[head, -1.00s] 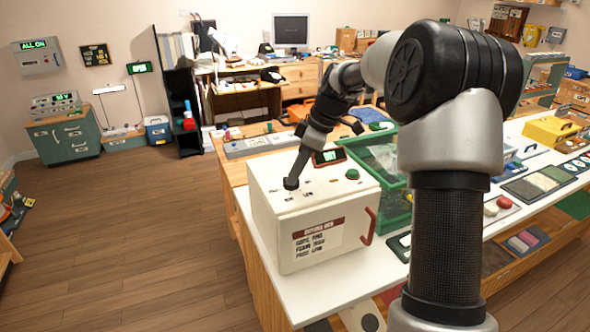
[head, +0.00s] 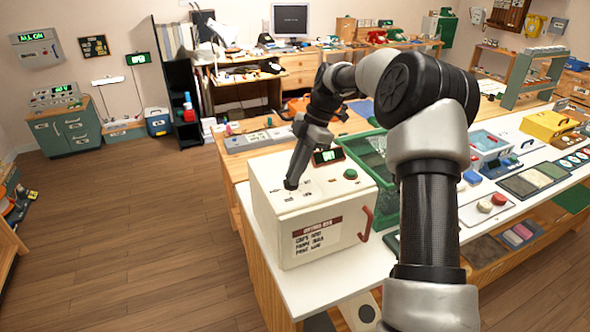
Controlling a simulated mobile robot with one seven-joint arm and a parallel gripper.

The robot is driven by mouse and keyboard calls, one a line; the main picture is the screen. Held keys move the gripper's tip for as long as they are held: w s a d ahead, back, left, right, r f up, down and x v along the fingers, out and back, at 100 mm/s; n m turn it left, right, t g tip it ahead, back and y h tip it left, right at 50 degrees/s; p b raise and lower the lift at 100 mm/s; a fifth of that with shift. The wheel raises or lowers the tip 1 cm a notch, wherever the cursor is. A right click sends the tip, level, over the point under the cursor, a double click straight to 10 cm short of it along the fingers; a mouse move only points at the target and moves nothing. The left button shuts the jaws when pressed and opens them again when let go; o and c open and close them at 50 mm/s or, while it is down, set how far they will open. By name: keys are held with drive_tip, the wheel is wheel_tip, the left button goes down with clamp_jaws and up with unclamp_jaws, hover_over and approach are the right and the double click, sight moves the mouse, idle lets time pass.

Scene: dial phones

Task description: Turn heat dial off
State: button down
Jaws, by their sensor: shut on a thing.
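A white oven box (head: 280,240) with a red side handle stands on the white bench top. Its top face carries small markings, a green button (head: 350,174) and a small green-lit display (head: 327,156). My gripper (head: 290,185) points down at the left part of that top face, where a dark knob sits at its tips. It is shut on the heat dial, which is mostly hidden by the fingers. The dial's pointer direction is too small to tell.
A green-rimmed tray (head: 384,205) stands right of the box, close to my arm. A grey panel (head: 258,138) lies behind the box. The floor (head: 120,230) to the left is clear.

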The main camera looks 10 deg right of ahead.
idle(0.3)
drive_tip(key=c, duration=1.8)
unclamp_jaws()
drive_tip(key=shift+r, duration=0.1)
drive_tip(key=p+v, duration=0.2)
drive_tip(key=v, duration=1.5)
drive_tip(key=shift+d+r, duration=0.1)
drive_tip(key=shift+r, duration=0.05)
